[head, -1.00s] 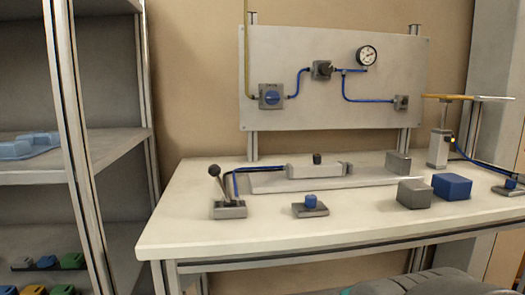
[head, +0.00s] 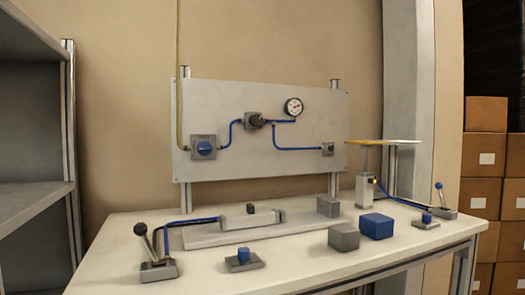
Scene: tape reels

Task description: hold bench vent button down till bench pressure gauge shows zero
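The round white pressure gauge (head: 293,107) is at the top right of the grey panel (head: 300,175) behind the bench. Its dark needle is too small to read. A blue push button (head: 243,253) on a small grey base stands near the front edge of the bench. A second blue button (head: 426,218) on a grey base is at the right end. I cannot tell from any label which one is the vent button. Nothing is touching either button. My gripper is not in view.
The white bench top (head: 110,240) also bears a left lever (head: 148,245), a right lever (head: 440,195), a grey block (head: 343,237) and a blue block (head: 376,226). A blue rotary knob (head: 204,148) is on the panel. Shelving (head: 35,150) is left; cartons (head: 482,200) are stacked right.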

